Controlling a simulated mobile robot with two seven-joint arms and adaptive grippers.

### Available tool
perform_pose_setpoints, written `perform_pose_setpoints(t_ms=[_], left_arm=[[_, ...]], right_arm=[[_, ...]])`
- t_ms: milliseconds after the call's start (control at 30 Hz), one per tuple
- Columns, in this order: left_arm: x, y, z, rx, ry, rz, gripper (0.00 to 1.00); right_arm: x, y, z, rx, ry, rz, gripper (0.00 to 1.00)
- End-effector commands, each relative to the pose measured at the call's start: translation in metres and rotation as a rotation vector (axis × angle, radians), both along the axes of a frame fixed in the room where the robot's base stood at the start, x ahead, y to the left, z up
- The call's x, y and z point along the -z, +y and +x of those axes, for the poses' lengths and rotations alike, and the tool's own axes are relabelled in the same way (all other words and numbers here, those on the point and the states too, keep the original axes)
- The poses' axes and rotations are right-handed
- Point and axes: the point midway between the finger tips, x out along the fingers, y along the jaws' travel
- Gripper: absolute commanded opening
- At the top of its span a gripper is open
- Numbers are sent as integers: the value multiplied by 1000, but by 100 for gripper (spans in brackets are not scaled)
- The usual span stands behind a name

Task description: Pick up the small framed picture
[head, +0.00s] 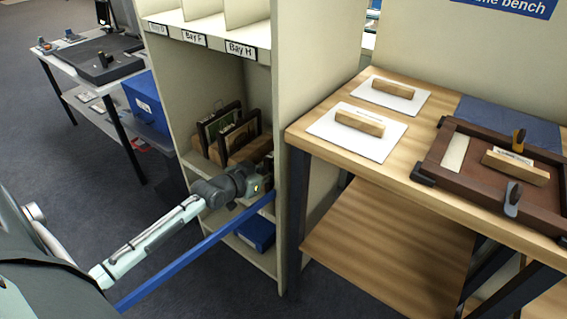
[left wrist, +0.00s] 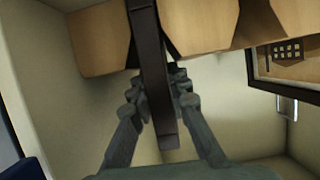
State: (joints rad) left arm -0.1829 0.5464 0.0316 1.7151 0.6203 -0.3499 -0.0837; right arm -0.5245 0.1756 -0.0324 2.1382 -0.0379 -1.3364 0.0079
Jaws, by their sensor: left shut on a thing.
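A dark frame (left wrist: 150,50), seen edge-on in the left wrist view, runs between the two fingers of my left gripper (left wrist: 158,92). The fingers press on both its sides, and its upper part stands between wooden blocks (left wrist: 205,25). Which picture it is cannot be read from its edge. In the head view my left gripper (head: 262,184) reaches into the shelf bay, at the right end of the wooden rack (head: 236,150), and hides what it holds. Two dark-framed pictures (head: 211,125) stand upright in the rack to its left. My right gripper is not in view.
The shelf's side wall (head: 300,120) stands close to the right of my left gripper. A long blue bar (head: 200,245) runs below my left arm. A blue box (head: 257,233) lies on the shelf below. The wooden bench (head: 410,150) is at right.

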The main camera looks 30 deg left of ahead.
Motion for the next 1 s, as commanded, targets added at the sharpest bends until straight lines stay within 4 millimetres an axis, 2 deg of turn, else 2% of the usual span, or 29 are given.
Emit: perform_pose_setpoints(t_ms=[167, 233, 333, 600, 733, 1000], left_arm=[[-11, 0, 1, 1, -6, 1, 0], [-22, 0, 1, 2, -6, 2, 0], [-43, 0, 1, 2, -8, 3, 0], [-90, 0, 1, 3, -4, 2, 0], [-100, 1, 1, 2, -4, 1, 0], [-102, 1, 1, 1, -3, 0, 0]], right_arm=[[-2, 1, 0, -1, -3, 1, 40], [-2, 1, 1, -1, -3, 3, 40], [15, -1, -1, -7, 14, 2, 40], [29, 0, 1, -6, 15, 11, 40], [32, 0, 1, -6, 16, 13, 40], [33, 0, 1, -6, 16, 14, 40]])
